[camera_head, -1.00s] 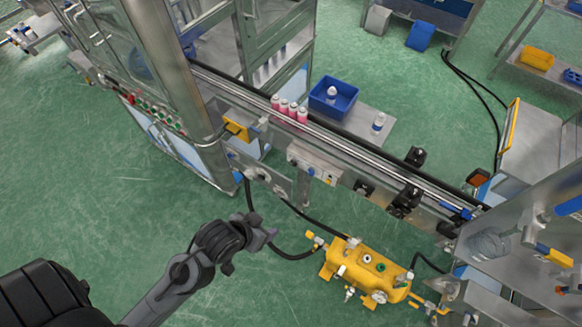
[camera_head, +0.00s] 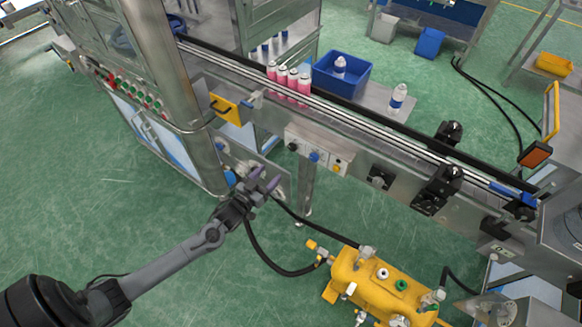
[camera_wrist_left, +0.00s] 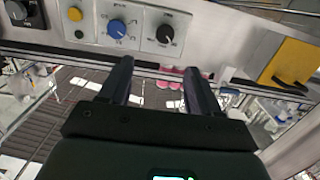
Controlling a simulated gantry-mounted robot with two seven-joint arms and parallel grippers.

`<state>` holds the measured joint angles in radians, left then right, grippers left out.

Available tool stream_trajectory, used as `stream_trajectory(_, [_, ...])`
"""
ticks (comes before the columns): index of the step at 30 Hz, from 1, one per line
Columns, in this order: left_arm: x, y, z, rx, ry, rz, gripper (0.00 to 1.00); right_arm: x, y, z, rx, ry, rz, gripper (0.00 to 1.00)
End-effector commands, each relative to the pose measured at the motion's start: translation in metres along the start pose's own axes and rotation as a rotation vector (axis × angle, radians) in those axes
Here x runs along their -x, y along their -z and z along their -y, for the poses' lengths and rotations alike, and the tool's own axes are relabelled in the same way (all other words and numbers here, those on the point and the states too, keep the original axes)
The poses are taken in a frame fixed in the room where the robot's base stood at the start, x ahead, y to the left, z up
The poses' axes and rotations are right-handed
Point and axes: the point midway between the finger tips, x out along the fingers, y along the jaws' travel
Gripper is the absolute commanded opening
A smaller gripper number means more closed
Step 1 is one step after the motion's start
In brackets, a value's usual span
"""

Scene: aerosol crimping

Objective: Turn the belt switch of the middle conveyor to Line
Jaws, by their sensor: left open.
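The middle conveyor (camera_head: 400,146) runs diagonally from upper left to lower right. Its front control panel (camera_head: 318,146) carries a black knob (camera_head: 293,147), a blue knob (camera_head: 314,157) and a yellow button (camera_head: 337,168). In the left wrist view the blue knob (camera_wrist_left: 117,28) sits between the yellow button (camera_wrist_left: 74,13) and the black knob (camera_wrist_left: 165,34). The lettering is too small to read, so I cannot tell which knob is the belt switch. My left gripper (camera_head: 264,180) is open and empty, below and left of the panel. Its open fingers (camera_wrist_left: 157,72) are apart from the knobs.
Pink cans (camera_head: 288,80) stand on the conveyor, with a blue bin (camera_head: 341,75) behind. A yellow tank (camera_head: 380,289) with hoses stands on the floor below. Green floor is clear at left.

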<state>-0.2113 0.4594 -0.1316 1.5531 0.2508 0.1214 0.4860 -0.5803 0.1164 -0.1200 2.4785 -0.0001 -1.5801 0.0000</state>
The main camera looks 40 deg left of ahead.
Motion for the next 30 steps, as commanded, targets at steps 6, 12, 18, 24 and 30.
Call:
stream_trajectory(6, [-0.025, -0.017, 0.011, -0.031, -0.002, -0.049, 0.63, -0.046, -0.015, 0.001, 0.003, -0.002, 0.000, 0.43])
stream_trajectory(12, [-0.036, -0.015, 0.011, -0.033, -0.002, -0.066, 0.63, -0.053, -0.017, 0.001, 0.006, -0.004, 0.000, 0.43])
stream_trajectory(18, [-0.058, -0.012, 0.011, -0.033, -0.001, -0.069, 0.63, -0.057, -0.018, 0.001, 0.006, -0.005, -0.002, 0.43])
stream_trajectory(24, [-0.091, -0.010, 0.010, -0.032, -0.001, -0.067, 0.63, -0.063, -0.020, 0.001, 0.006, -0.004, -0.002, 0.43])
stream_trajectory(30, [-0.119, -0.009, 0.010, -0.032, -0.001, -0.066, 0.63, -0.070, -0.022, 0.001, 0.005, -0.004, -0.002, 0.43])
